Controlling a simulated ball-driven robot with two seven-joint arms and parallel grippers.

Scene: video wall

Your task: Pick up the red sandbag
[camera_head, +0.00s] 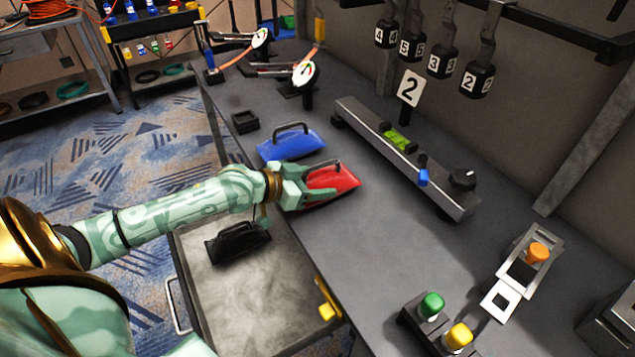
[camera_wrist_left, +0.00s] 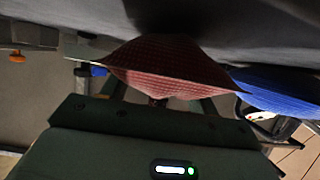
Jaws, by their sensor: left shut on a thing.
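The red sandbag (camera_head: 334,180) lies at the left edge of the grey bench, just in front of the blue sandbag. My left gripper (camera_head: 306,183) reaches in from the left and is shut on it, around its black handle. In the left wrist view the red sandbag (camera_wrist_left: 165,65) spans the middle just beyond the gripper body, against a grey surface; the fingertips are largely hidden there. I cannot tell whether the bag is clear of the bench. My right gripper is in neither view.
A blue sandbag (camera_head: 291,145) with a black handle lies behind the red one. A black sandbag (camera_head: 237,243) sits on the lower tray (camera_head: 262,312). A long level bar (camera_head: 440,195) stands to the right. Green and yellow buttons (camera_head: 432,305) are at the front.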

